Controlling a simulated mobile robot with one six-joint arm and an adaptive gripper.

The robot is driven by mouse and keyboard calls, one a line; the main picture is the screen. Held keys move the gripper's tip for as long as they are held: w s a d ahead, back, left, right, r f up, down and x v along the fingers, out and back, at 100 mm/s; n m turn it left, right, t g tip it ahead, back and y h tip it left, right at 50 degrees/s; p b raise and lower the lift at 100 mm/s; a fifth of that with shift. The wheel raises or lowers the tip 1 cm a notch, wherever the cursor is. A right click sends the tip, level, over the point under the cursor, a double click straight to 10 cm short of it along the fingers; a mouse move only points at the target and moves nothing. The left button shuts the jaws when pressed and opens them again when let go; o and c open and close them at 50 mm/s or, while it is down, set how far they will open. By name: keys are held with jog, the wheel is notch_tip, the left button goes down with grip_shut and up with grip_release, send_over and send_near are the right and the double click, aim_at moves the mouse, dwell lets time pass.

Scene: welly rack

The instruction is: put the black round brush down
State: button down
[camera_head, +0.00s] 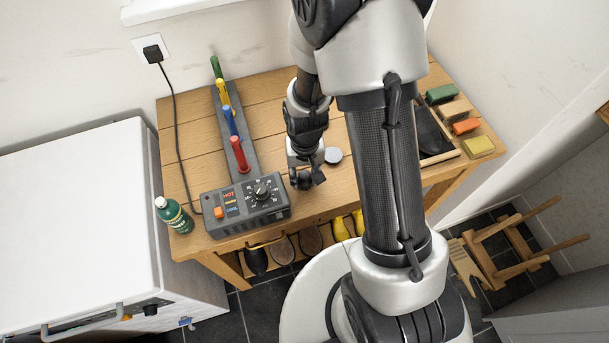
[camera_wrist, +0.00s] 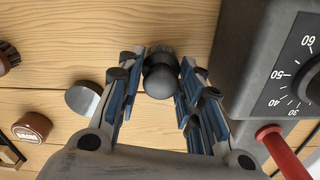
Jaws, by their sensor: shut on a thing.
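My gripper (camera_wrist: 160,88) is shut on the black round brush (camera_wrist: 161,78), whose dark rounded knob shows between the blue-padded fingers in the wrist view. Its bristly end shows just past the fingertips, over the wooden bench. In the head view my gripper (camera_head: 306,180) is low over the bench (camera_head: 275,117), just right of the grey control box. The brush is hard to make out there against the dark fingers. I cannot tell whether it touches the bench top.
The grey dial box (camera_head: 247,203) and its rail of coloured pegs (camera_head: 238,155) stand close on the left. A round tin (camera_head: 333,155) lies to the right. A green bottle (camera_head: 173,214) stands at the left corner; coloured blocks (camera_head: 466,126) lie far right.

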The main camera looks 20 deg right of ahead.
jog(key=c, duration=1.1)
grip_release()
jog(key=shift+f, duration=0.25)
notch_tip(320, 180, up, 13)
jog(key=p, duration=0.4)
notch_tip(320, 180, up, 14)
jog(key=n+t, duration=0.1)
jog(key=t, duration=0.1)
send_over(305, 174)
jog(key=s, duration=0.5)
jog(key=s+r, duration=0.2)
jog(key=s, duration=0.1)
jog(key=s+r+t, duration=0.1)
jog(key=s+r, duration=0.2)
jog(key=s+r+n+t, duration=0.1)
jog(key=s+r, duration=0.1)
jog(key=s, duration=0.2)
jog(key=shift+r, duration=0.15)
